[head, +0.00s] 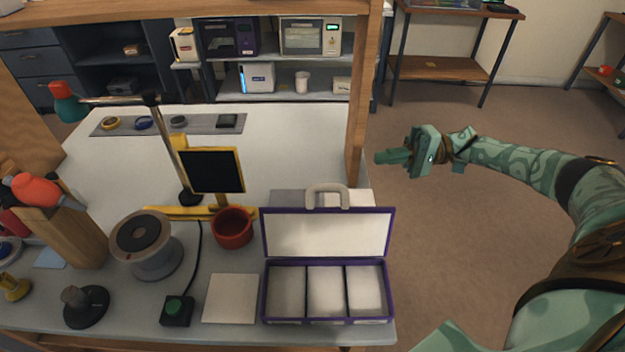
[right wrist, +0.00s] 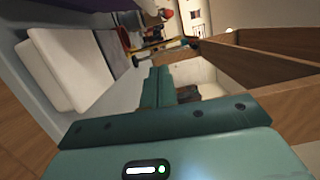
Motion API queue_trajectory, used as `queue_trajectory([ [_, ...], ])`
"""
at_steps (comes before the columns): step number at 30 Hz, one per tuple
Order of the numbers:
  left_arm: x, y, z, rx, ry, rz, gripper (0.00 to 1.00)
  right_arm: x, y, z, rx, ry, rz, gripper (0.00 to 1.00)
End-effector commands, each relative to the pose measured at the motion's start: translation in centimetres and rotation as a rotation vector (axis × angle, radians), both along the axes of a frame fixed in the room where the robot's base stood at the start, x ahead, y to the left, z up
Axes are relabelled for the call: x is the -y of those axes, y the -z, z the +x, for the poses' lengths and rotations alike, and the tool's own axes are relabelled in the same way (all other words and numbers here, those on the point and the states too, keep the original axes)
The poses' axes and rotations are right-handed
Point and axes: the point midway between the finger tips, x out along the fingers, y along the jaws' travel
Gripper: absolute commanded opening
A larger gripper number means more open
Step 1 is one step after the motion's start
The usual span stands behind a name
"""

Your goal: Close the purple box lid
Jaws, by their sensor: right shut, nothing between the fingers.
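The purple box (head: 326,321) stands at the front right of the workbench, with three pale compartments that look empty. Its lid (head: 327,234) is open and stands up along the back edge, its white inside facing me. A grey handle (head: 327,189) shows at the lid's top edge. My right gripper (head: 380,157) is in the air past the right edge of the bench, to the upper right of the lid and apart from it. It is shut and empty; its fingers also show in the right wrist view (right wrist: 158,84). My left gripper is not in view.
A wooden post (head: 357,95) rises between the bench and my right gripper. Open floor lies right of the bench.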

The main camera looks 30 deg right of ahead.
Motion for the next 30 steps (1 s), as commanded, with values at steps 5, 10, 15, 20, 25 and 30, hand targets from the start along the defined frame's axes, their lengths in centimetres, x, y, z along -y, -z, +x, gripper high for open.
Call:
queue_trajectory([
  [5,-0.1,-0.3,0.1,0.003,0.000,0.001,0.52,-1.0,-0.2,0.3,-0.002,-0.002,0.004,0.00],
  [10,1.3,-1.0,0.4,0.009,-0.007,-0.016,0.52,-3.8,-0.3,1.2,0.002,-0.003,0.005,0.00],
  [15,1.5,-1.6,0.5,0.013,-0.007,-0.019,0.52,-7.4,-0.4,2.4,0.002,-0.003,0.005,0.00],
  [20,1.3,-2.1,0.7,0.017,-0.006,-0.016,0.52,-10.0,-0.4,2.6,-0.002,-0.001,0.001,0.00],
  [25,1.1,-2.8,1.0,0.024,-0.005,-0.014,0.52,-11.1,-0.5,0.6,-0.002,0.000,0.002,0.00],
  [30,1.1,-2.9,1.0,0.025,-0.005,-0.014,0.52,-11.6,-0.4,-0.1,-0.002,0.000,0.001,0.00],
])
